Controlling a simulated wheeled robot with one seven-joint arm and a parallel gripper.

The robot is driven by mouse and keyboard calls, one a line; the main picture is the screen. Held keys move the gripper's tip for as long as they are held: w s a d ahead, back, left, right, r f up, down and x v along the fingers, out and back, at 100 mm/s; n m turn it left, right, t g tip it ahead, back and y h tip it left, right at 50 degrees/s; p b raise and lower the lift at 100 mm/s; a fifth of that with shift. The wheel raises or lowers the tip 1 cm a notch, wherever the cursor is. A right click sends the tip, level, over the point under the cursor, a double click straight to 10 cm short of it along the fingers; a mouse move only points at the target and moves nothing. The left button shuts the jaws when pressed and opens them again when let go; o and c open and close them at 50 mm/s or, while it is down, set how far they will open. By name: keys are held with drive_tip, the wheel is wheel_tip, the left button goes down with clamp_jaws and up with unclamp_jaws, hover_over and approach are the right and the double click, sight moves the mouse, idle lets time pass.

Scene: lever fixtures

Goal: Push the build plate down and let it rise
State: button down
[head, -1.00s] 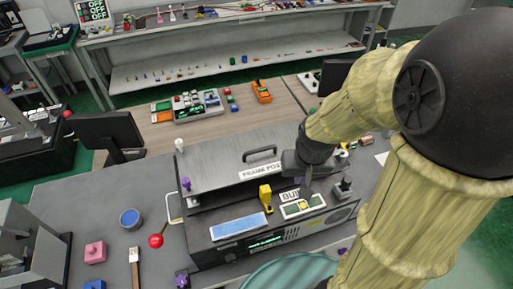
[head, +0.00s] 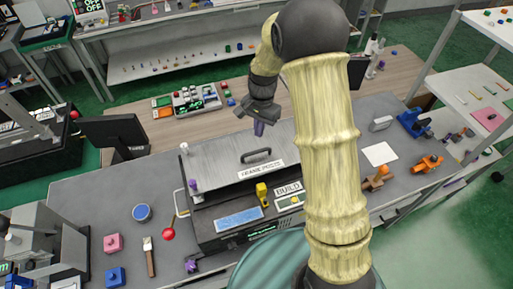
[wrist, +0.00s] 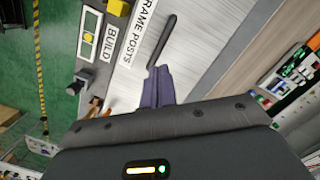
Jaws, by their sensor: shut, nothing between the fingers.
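The build plate (head: 285,203) is a small pale plate with a yellow spot in the middle. It sits on the front of the grey machine (head: 222,173), just below the BUILD label (head: 288,188). The arm partly hides its right side. It also shows at the top left of the wrist view (wrist: 91,25). My gripper (head: 259,128) is beyond the machine's black handle in the head view, apart from the plate. Its purple fingers (wrist: 157,78) are together and empty, pointing toward the handle in the wrist view.
A black handle (head: 256,155) and FRAME POSTS label (head: 261,170) are on the machine's sloping top. A yellow lever piece (head: 262,193) stands left of the plate, above a blue panel (head: 239,219). A red-knobbed lever (head: 168,234) is further left.

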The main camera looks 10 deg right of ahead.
drive_tip(key=shift+f, duration=0.1)
drive_tip(key=b, duration=0.6)
hover_over(254, 149)
drive_tip(key=s+d, duration=0.1)
drive_tip(key=s, duration=0.2)
wheel_tip(254, 149, down, 7)
drive_tip(key=shift+r, duration=0.1)
